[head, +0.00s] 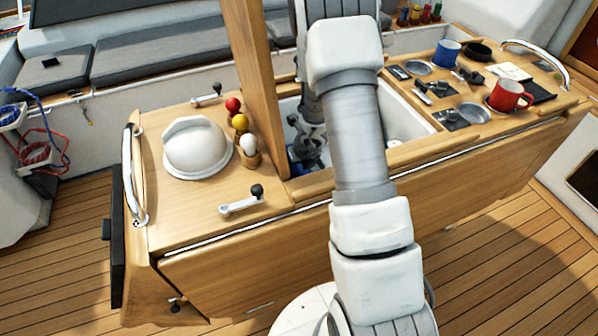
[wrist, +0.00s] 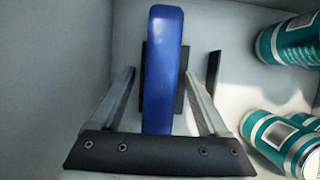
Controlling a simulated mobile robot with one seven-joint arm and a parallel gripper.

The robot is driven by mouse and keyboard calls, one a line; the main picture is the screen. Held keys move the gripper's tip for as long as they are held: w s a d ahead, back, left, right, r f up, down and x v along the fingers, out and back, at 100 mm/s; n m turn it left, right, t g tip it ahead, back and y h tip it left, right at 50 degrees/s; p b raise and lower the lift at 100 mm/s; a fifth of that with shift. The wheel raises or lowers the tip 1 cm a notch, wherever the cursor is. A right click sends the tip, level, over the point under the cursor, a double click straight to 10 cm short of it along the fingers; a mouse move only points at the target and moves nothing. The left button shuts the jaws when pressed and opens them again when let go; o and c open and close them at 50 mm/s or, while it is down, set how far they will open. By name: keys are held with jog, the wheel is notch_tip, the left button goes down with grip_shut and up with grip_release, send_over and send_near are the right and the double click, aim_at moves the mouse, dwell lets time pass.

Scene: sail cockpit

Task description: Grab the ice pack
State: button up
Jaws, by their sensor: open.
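The ice pack (wrist: 163,70) is a blue slab with rounded edges, seen edge-on in the wrist view. It stands in the white-walled cool box in the table. My gripper (wrist: 160,88) is open, with one finger on each side of the pack. Whether either finger touches it I cannot tell. The near end of the pack runs behind the dark gripper bar. In the head view my gripper (head: 309,148) is down inside the box, and my arm hides much of the opening.
Teal cans (wrist: 290,42) lie at the right of the box in the wrist view. The white box wall (head: 398,92) and wooden rim surround my gripper. A red mug (head: 507,95) stands on the right tabletop.

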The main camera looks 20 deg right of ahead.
grip_shut()
dwell(0.4)
jog(key=shift+r, duration=0.15)
notch_tip(320, 180, up, 18)
jog(key=p, duration=1.6)
jog(key=shift+r+p, duration=0.15)
jog(key=shift+p, duration=0.15)
